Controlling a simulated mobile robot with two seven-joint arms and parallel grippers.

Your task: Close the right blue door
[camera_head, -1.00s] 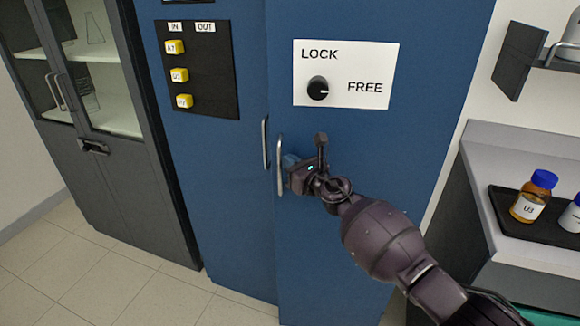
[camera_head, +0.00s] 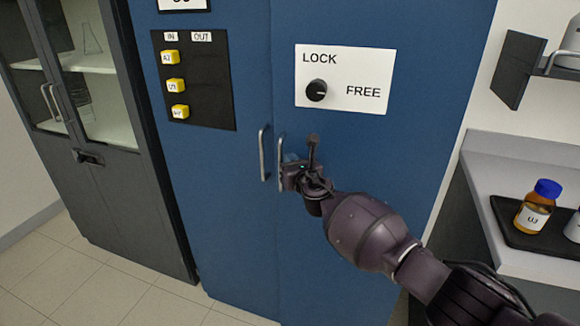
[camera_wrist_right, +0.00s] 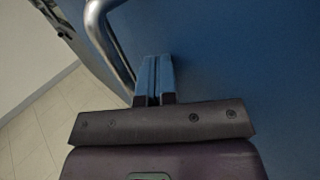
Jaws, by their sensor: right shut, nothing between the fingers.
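The right blue door (camera_head: 360,200) stands nearly in line with the left blue door (camera_head: 205,200); I cannot tell whether it is fully closed. Its metal handle (camera_head: 280,165) is a vertical bar at its left edge, beside the left door's handle (camera_head: 264,152). My right gripper (camera_head: 287,163) is shut and empty against or very near the right door, just right of its handle. In the wrist view the blue fingertips (camera_wrist_right: 154,72) are together, with the handle (camera_wrist_right: 103,30) to their left. My left gripper is not in view.
A white panel marked LOCK and FREE (camera_head: 375,72) with a black knob (camera_head: 316,90) is on the right door. A black board (camera_head: 215,85) with yellow blocks is on the left door. A grey glass-fronted cabinet (camera_head: 110,190) stands left. A counter with a tray and amber bottle (camera_head: 536,208) is at right.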

